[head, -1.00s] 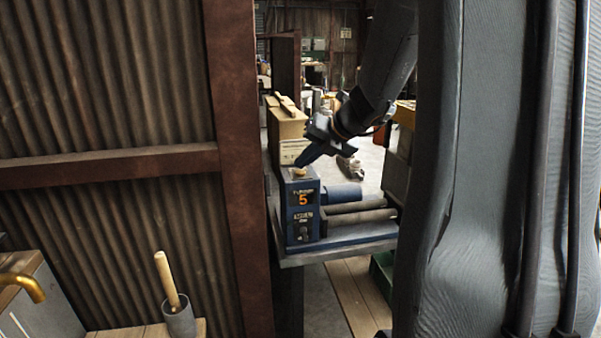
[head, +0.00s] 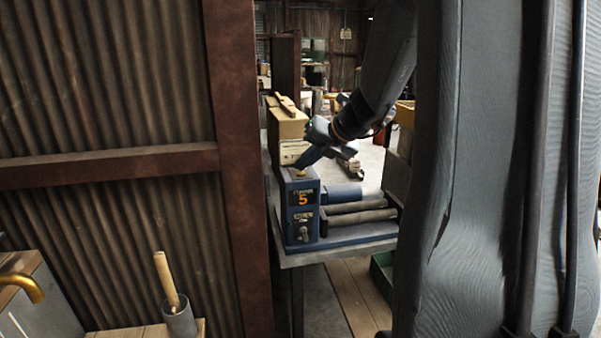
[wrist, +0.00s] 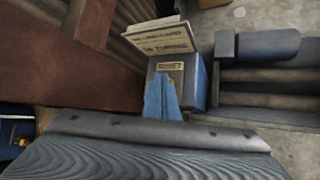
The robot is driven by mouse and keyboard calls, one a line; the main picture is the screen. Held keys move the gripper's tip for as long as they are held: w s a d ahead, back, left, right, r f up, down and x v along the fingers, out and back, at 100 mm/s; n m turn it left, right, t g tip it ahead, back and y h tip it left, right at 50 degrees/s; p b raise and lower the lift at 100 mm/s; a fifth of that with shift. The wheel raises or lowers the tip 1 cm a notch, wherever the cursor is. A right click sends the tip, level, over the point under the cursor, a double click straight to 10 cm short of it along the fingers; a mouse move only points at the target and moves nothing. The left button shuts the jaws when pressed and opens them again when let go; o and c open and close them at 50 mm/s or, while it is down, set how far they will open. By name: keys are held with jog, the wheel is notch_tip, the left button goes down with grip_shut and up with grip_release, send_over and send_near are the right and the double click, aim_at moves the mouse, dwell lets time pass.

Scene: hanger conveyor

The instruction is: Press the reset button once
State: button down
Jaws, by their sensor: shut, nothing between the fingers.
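The blue control box (head: 302,215) stands at the near left end of the roller conveyor. Its front shows an orange "5", a label and a small knob. A pale yellowish patch (head: 296,174) shows on its top, beside my fingertips. My gripper (head: 299,165) is shut and empty, pointing down and left at the box top. In the wrist view the blue fingers (wrist: 162,96) lie over the box top, just below a label plate (wrist: 170,67) that seems to read "RESET". The button itself is hidden behind the fingers; I cannot tell whether they touch it.
A cardboard box (head: 287,124) stands behind the control box. A sign with lettering (wrist: 155,40) rises behind the label plate. Rollers (head: 360,212) extend right. A rusty post (head: 238,150) and corrugated wall are close on the left.

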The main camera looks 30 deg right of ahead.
aim_at(304, 174)
jog(key=shift+f, duration=0.15)
dwell(0.4)
jog(key=shift+r+p, duration=0.9)
jog(key=shift+p, duration=0.2)
jog(key=shift+r, duration=0.1)
notch_tip(304, 174, up, 5)
jog(key=p, duration=0.5)
dwell(0.4)
